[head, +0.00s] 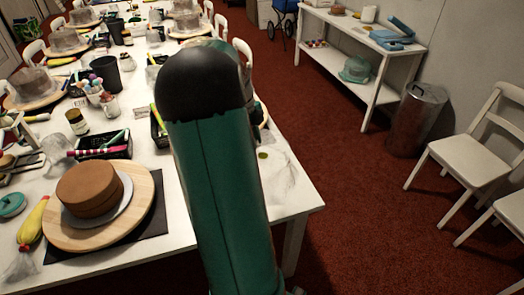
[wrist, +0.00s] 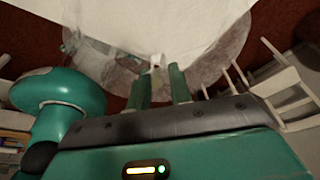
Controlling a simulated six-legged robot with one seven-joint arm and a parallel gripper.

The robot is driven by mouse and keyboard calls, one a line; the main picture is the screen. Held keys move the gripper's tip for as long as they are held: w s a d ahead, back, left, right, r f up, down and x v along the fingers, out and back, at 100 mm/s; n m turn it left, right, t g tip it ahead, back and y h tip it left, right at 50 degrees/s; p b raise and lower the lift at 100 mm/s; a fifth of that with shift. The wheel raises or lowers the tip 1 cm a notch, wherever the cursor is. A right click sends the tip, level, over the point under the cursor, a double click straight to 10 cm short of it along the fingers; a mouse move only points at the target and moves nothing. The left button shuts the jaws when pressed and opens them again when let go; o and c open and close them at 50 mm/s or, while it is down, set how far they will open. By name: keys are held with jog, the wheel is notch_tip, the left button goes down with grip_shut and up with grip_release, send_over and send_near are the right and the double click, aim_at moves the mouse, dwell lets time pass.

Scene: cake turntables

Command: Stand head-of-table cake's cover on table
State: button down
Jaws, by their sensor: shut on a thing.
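The head-of-table cake (head: 90,190) is a plain brown layered cake. It stands uncovered on a grey board on a round wooden turntable (head: 140,205), at the near left of the table. The clear domed cover (wrist: 215,50) fills the upper part of the wrist view, its knob between my fingertips. My gripper (wrist: 158,78) is shut on that knob. In the head view the cover (head: 284,178) shows faintly at the table's near right corner, right of my green arm, which hides my gripper. I cannot tell whether its rim touches the table.
The white table (head: 300,200) is crowded on its left with a black tray (head: 104,146), jars, a piping bag (head: 33,222) and other covered cakes (head: 34,86). White chairs (head: 470,150), a metal bin (head: 416,118) and a shelf stand at the right. Red carpet lies between.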

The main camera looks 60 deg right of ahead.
aim_at(261, 149)
jog(key=d+f, duration=0.1)
jog(key=f, duration=0.1)
jog(key=d+f, duration=0.1)
jog(key=d, duration=0.1)
jog(key=shift+s+f, duration=0.2)
jog(key=shift+f, duration=0.15)
jog(key=shift+d+f, duration=0.15)
jog(key=shift+f, duration=0.8)
jog(key=shift+d+f, duration=0.15)
jog(key=shift+f, duration=0.75)
jog(key=shift+s+f, duration=0.1)
jog(key=shift+f, duration=0.05)
jog(key=c, duration=1.3)
grip_release()
jog(key=shift+o, duration=0.2)
jog(key=v, duration=1.2)
jog(key=shift+s, duration=0.1)
jog(key=shift+r, duration=0.25)
